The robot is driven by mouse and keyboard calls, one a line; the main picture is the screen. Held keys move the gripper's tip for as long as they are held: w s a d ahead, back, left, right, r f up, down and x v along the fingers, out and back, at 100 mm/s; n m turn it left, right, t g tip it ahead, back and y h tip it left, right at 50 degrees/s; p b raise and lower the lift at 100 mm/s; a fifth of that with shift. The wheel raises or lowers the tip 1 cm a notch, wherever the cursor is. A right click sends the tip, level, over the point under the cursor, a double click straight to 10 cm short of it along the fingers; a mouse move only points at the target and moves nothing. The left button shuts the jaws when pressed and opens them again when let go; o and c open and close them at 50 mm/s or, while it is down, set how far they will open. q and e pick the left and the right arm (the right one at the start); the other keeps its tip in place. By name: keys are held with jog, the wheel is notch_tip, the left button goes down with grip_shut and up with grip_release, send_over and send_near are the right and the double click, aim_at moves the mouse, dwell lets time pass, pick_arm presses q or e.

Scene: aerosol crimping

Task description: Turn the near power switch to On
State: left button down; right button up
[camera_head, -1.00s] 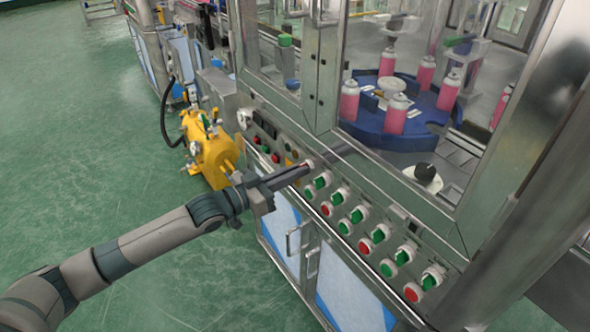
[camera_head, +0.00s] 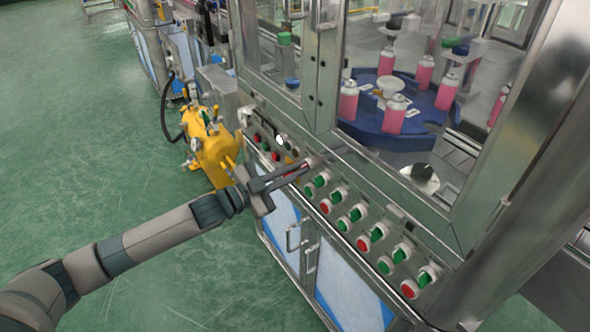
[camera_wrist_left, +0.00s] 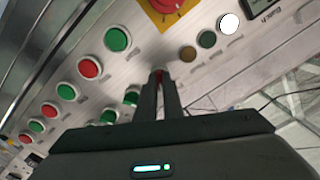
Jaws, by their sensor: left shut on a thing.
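The control panel (camera_head: 372,208) runs along the front of the machine, with green selector switches in an upper row and red and green buttons below. My left gripper (camera_head: 310,163) reaches in from the left to the panel at the left end of the switch row. In the left wrist view its two fingers (camera_wrist_left: 160,78) point at the panel, close together, with a small bit of red between the tips. It is shut on the near power switch there, mostly hidden by the fingers. My right gripper is not in view.
A yellow plate with a red knob (camera_wrist_left: 168,6) is close to the fingers. A green button (camera_wrist_left: 117,39) sits to their left. Glass doors enclose a blue turntable (camera_head: 425,138) with pink cans above the panel. A yellow pump (camera_head: 212,150) stands at left; green floor is clear.

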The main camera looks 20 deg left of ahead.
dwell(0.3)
pick_arm(q)
jog(key=c, duration=1.9)
grip_release()
jog(key=shift+s, duration=0.1)
